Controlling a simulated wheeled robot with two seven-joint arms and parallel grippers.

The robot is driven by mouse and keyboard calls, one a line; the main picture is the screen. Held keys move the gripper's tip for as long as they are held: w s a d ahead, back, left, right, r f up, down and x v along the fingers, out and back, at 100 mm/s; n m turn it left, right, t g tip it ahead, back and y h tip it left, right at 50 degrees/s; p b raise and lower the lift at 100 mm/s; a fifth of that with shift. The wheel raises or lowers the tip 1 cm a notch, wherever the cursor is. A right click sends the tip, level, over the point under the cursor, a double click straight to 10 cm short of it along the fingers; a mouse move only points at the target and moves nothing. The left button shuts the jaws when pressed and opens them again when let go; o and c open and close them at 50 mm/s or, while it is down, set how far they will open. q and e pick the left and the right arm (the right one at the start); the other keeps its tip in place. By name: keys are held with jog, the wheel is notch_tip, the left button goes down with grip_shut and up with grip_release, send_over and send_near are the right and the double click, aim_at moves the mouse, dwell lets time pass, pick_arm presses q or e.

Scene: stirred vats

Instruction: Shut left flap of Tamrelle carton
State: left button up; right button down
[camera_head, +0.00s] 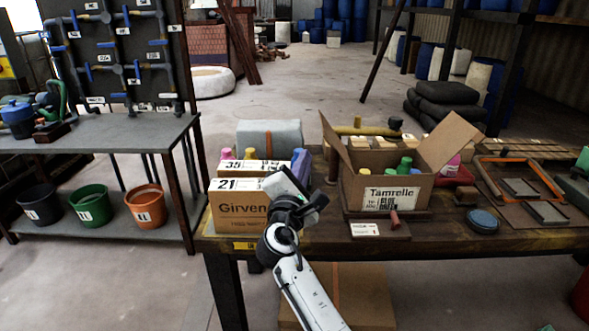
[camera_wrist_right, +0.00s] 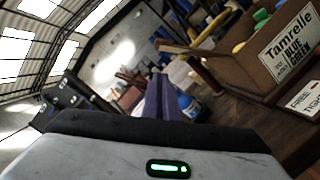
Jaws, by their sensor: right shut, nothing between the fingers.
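The Tamrelle carton (camera_head: 421,190) stands open on the bench, a brown box with a white label, holding green and yellow-capped bottles. Its left flap (camera_head: 336,138) stands up, tilted outward to the left. Its right flap (camera_head: 452,140) leans out to the right. In the right wrist view the carton (camera_wrist_right: 240,72) is at the upper right. My right gripper (camera_head: 300,163) is left of the carton, near the left flap and apart from it. Its purplish fingers (camera_wrist_right: 161,92) are together and empty in the wrist view. My left gripper is out of view.
The Girvenn carton (camera_head: 226,215) stands left, close to my right gripper. A white card (camera_head: 365,229) and a red cylinder (camera_head: 395,219) lie before the Tamrelle carton.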

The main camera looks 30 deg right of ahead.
jog(key=d+r+p, duration=0.1)
jog(key=s+d+r+p, duration=0.1)
jog(key=d, duration=0.1)
jog(key=shift+s+d+r, duration=0.1)
jog(key=shift+d+r, duration=0.1)
jog(key=shift+d, duration=0.05)
jog(key=shift+r+p, duration=0.1)
jog(key=shift+p, duration=0.25)
